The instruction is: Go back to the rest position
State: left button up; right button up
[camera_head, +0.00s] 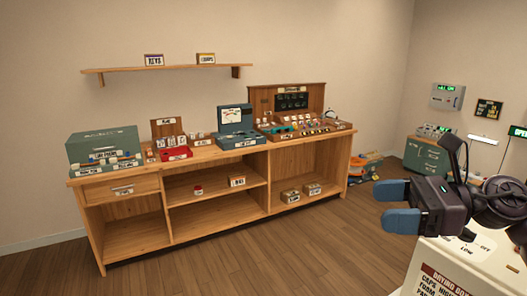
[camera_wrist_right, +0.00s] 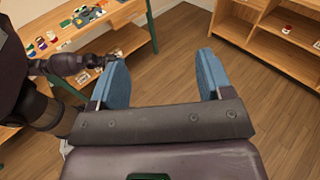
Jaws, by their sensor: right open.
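My right gripper (camera_head: 390,205) shows at the right of the head view, its two blue fingers apart with nothing between them. It is in the air in front of the wooden workbench (camera_head: 190,183), well apart from it. In the right wrist view the same gripper (camera_wrist_right: 165,75) has its blue fingers wide apart over bare wooden floor. My left gripper is not in the head view. A dark arm part with a small gripper-like end shows at the left of the right wrist view, but I cannot tell its state.
The bench carries a green case (camera_head: 103,145), a red tray (camera_head: 175,154), a blue-grey box (camera_head: 236,125) and a wooden parts rack (camera_head: 290,105). A wall shelf (camera_head: 165,68) hangs above. A green cabinet (camera_head: 427,157) stands at the right. A white signed box (camera_head: 455,270) is below my right arm. The floor (camera_head: 270,245) is clear.

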jog(key=s+d+f+n+t+h, duration=0.2)
jog(key=d+f+n+t+h, duration=0.35)
jog(key=f+n+h, duration=0.7)
jog(key=s+d+f+n+t+h, duration=0.2)
jog(key=d+f+n+t+h, duration=0.45)
jog(key=n, duration=1.15)
jog(key=s+a+f+m+g+y, duration=0.1)
jog(key=s+a+f+m+g, duration=0.2)
jog(key=s+f+m+g, duration=0.45)
jog(key=s+a+f+m+g+y, duration=0.1)
jog(key=s+a+f+m+g, duration=0.3)
jog(key=s+f, duration=0.7)
pick_arm(q)
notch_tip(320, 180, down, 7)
jog(key=b, duration=0.6)
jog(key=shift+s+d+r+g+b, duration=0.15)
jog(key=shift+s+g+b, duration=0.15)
jog(key=shift+b, duration=0.1)
pick_arm(e)
jog(key=w+f+n+t, duration=0.1)
jog(key=w+f+t, duration=0.2)
jog(key=f, duration=0.4)
jog(key=w+d+f+n+t, duration=0.1)
jog(key=w+f+t, duration=0.2)
jog(key=f, duration=0.4)
jog(key=shift+f+y, duration=0.3)
jog(key=shift+y, duration=0.1)
